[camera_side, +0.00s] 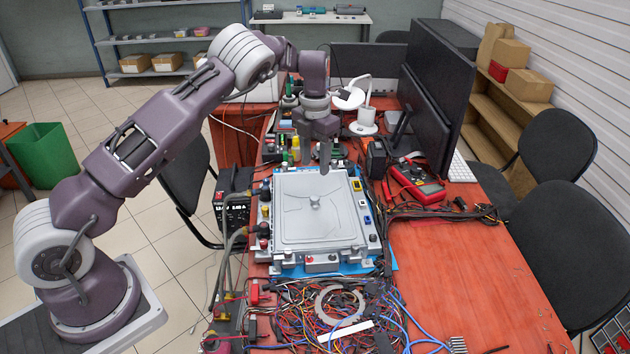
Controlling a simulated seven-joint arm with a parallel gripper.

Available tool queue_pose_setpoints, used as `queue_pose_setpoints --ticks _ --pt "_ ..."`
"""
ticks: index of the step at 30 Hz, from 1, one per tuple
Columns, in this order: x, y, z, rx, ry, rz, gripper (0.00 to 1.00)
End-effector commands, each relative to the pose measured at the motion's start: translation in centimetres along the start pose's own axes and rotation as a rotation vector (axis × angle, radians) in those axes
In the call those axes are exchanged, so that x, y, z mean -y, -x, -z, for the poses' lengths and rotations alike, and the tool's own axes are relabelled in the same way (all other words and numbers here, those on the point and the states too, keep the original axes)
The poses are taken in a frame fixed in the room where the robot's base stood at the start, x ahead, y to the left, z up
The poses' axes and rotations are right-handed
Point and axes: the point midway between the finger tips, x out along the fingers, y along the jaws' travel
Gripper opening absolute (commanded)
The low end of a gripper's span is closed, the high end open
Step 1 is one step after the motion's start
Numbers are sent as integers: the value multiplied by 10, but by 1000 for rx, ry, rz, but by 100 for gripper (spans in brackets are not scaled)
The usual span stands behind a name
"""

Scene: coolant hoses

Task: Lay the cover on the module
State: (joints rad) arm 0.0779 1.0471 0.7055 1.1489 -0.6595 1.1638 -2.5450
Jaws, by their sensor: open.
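The module (310,262) is a light grey box on a blue mat (392,262) on the red table, with coloured fittings around its sides. A flat, pale grey panel with rounded corners, which looks like the cover (297,228), lies over its top and appears level. A small round knob (315,203) stands near the panel's middle. Whether the panel is fully seated cannot be told. My gripper (324,160) points down above the far edge of the panel, apart from the knob. Its jaws are open and hold nothing that I can see.
Tangled wires with a grey ring (340,306) lie in front of the module. Hoses and a black power unit (232,212) are at left. A red multimeter (416,182) and monitors (437,100) stand at right. The front right table is mostly clear.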

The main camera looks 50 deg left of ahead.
Motion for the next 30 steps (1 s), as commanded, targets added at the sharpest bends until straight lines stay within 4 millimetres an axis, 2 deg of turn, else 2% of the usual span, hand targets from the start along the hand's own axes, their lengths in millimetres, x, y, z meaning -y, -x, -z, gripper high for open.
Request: queue_pose_setpoints --ticks 3,11,14,17,18,20,22,23,24,26,27,30 --pt "0 16 0 0 0 -1 46" --pt "0 29 2 7 -22 5 46" --pt "6 68 15 53 -183 38 46" --pt "23 131 52 141 -530 71 46" --pt "32 155 73 182 -704 73 46" --pt "49 187 109 245 -990 54 46" --pt "70 218 159 314 -1361 -7 46" --pt "79 228 182 338 -1530 -49 46" --pt "90 237 215 359 -1763 -120 46" --pt "103 242 263 360 -2100 -251 46" --pt "109 240 291 339 -2306 -345 46" --pt "116 225 344 218 -2722 -568 46"
